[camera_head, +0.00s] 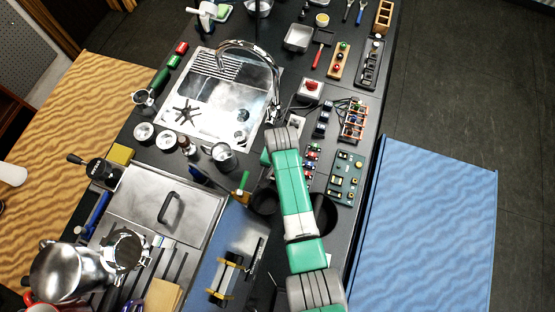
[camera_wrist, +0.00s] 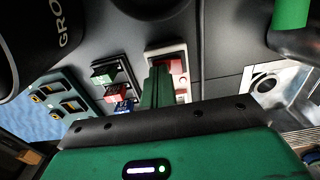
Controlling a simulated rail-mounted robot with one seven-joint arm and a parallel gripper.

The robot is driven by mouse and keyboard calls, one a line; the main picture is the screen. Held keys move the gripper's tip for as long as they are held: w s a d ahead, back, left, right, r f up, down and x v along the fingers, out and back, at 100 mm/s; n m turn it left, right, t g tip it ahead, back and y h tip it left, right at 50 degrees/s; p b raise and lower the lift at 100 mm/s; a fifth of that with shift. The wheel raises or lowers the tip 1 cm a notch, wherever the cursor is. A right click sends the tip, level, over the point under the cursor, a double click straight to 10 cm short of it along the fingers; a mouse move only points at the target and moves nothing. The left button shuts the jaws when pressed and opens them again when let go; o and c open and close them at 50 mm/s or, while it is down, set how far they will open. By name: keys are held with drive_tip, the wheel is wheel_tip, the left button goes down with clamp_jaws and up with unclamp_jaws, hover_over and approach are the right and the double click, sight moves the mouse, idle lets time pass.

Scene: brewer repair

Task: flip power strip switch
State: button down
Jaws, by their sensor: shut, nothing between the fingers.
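The power strip (camera_wrist: 182,92) is a white-framed strip with a red switch (camera_wrist: 176,67), seen in the wrist view just beyond my fingers. My gripper (camera_wrist: 160,72) is shut and empty, its green fingers together. The fingertips overlap the red switch end of the strip and hide part of it; I cannot tell whether they touch it. My gripper is hidden under the arm there.
Beside the strip is a black holder with green, red and blue blocks (camera_wrist: 116,95). A circuit board (camera_head: 347,178) lies right of my arm, the sink (camera_head: 213,97) left. A red-button box (camera_head: 311,88) stands beyond. Dark cups (camera_head: 264,201) stand near the arm.

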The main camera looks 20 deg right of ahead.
wheel_tip(320, 180, up, 7)
drive_tip(key=p, duration=0.6)
drive_tip(key=shift+p, duration=0.3)
drive_tip(key=w+a+r+n+t+h, duration=0.1)
drive_tip(key=w+r+t, duration=0.4)
drive_tip(key=r, duration=0.5)
drive_tip(key=w+a+r+n+t, duration=0.2)
drive_tip(key=w+r, duration=0.6)
drive_tip(key=r, duration=0.1)
drive_tip(key=w+a+r+n+t, duration=0.1)
drive_tip(key=a+r+t, duration=0.15)
drive_tip(key=r, duration=0.85)
drive_tip(key=w+a+r+n+t, duration=0.15)
drive_tip(key=r+t, duration=0.25)
drive_tip(key=r, duration=0.7)
drive_tip(key=s+a+r+n+t, duration=0.1)
drive_tip(key=s+a+r+t, duration=0.1)
drive_tip(key=s+r, duration=0.5)
drive_tip(key=s+a+r+n+t+y, duration=0.1)
drive_tip(key=s+a+r+t, duration=0.2)
drive_tip(key=r, duration=1.1)
drive_tip(key=s+a+r+n+t, duration=0.1)
drive_tip(key=s+a+r+t, duration=0.1)
drive_tip(key=s+r+t, duration=0.4)
drive_tip(key=s+r, duration=0.4)
drive_tip(key=s, duration=0.1)
drive_tip(key=shift+s+a+r, duration=0.15)
drive_tip(key=shift+a+r, duration=0.15)
